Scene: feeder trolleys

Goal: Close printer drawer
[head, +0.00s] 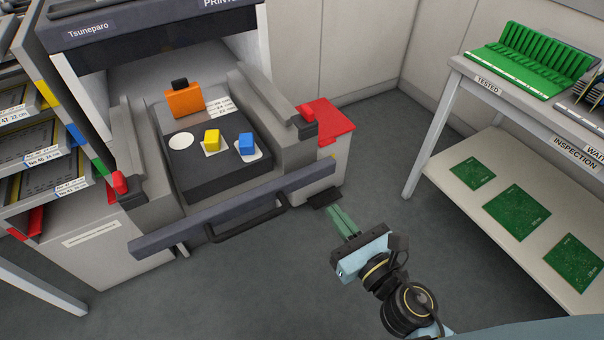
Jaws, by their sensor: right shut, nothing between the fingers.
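The printer drawer (165,234) is pulled out of the printer (104,33). Its dark front bar runs slantwise across the front, with a black handle (245,222) on it. On the dark bed (212,182) inside stand an orange block with a black top (184,100), a yellow block (211,140) and a blue block (246,145). My right gripper (325,200) is shut and empty, just below the right end of the drawer front. I cannot tell if its dark tip touches the bar. My left gripper is not in view.
A shelf with stacked trays (45,140) stands at the left. At the right, a bench (437,66) holds a green rack (535,58); green boards (516,213) lie on its lower shelf. The floor (240,290) before the drawer is clear.

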